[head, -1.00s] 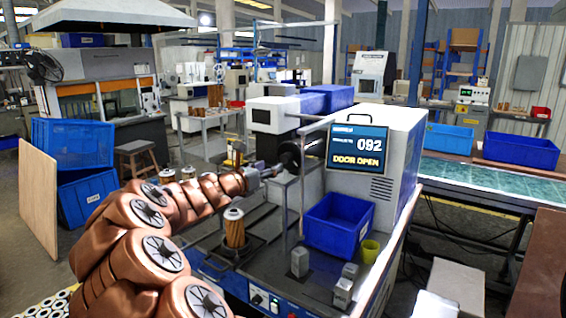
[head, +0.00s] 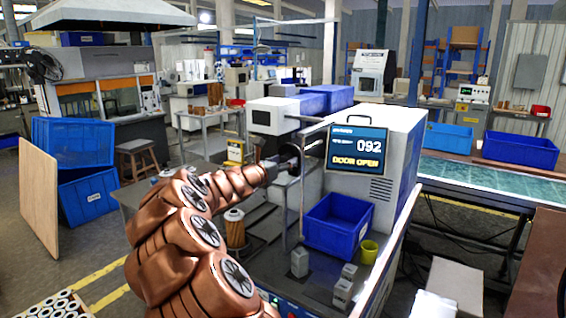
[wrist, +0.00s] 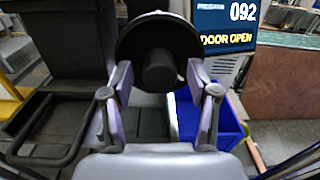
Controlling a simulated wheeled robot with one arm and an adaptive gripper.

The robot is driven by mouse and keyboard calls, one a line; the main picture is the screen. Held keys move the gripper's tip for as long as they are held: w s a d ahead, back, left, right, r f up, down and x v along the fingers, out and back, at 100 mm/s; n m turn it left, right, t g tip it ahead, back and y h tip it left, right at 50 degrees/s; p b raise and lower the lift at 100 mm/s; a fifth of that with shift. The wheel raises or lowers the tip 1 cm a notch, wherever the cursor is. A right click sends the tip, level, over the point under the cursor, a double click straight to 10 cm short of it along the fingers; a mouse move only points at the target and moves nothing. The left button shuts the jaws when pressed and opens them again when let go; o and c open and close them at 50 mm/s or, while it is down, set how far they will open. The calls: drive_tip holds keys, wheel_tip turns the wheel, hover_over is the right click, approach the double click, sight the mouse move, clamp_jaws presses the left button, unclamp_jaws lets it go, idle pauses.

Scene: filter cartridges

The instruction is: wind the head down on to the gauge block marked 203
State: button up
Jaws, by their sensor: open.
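A black round handwheel (wrist: 150,35) with a stubby central knob fills the top middle of the wrist view. In the head view the wheel (head: 291,152) is partly behind my gripper (head: 277,166). My gripper (wrist: 158,85) is open, its two fingers either side of the knob, with gaps visible and nothing held. The display (head: 357,150) reads 092 and DOOR OPEN. Grey gauge blocks stand on the bench: one alone (head: 300,263) and two together, an upper (head: 349,272) and a lower (head: 342,292). Their markings are too small to read.
A blue bin (head: 338,240) and a yellow cup (head: 368,250) stand on the bench near the blocks. A filter cartridge (head: 235,222) stands left of them, partly behind my arm. The white machine housing (head: 405,150) rises at right.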

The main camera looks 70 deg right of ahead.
clamp_jaws()
idle(0.4)
drive_tip(key=shift+f+b, duration=0.1)
drive_tip(key=shift+b, duration=0.3)
